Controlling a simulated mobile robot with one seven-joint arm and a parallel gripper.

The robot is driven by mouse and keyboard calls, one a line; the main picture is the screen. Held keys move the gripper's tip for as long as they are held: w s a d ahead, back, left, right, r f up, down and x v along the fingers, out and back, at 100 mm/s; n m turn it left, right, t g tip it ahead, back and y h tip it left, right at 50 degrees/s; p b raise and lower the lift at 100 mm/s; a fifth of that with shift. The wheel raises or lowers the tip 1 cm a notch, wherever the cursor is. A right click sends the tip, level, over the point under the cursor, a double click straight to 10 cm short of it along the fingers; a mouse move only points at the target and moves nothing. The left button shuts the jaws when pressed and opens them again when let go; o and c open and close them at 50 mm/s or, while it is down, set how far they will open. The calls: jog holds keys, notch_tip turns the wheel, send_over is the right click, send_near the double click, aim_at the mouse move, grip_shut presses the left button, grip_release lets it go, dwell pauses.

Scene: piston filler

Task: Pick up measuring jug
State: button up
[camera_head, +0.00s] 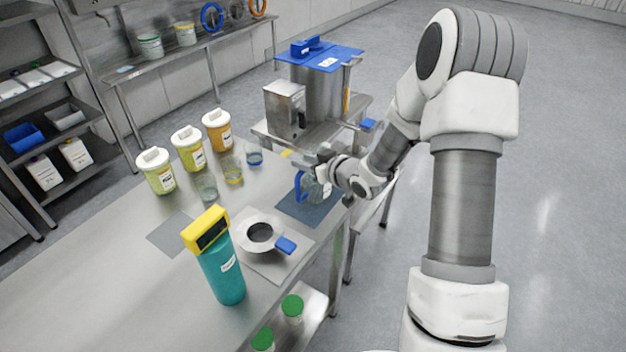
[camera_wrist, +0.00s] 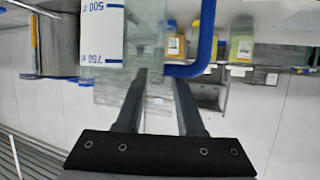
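The measuring jug (camera_head: 318,190) is clear with a blue handle and stands on a dark blue mat (camera_head: 309,212) near the table's right edge. In the wrist view the jug (camera_wrist: 105,45) appears upside down, with a white scale label at upper left and its blue handle to the right. My gripper (camera_wrist: 160,75) has its two fingers apart, close to the jug between the label and the handle. I cannot tell whether either finger touches it. In the head view my wrist partly hides the jug, and the fingertips are not clear.
A steel filler machine (camera_head: 325,90) stands behind the jug. Several lidded tubs (camera_head: 188,148) and clear beakers (camera_head: 206,187) stand to the left. A steel funnel (camera_head: 262,233) with a blue tab and a teal, yellow-topped device (camera_head: 222,270) are nearer. The table's left front is clear.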

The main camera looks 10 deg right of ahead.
grip_shut()
dwell(1.2)
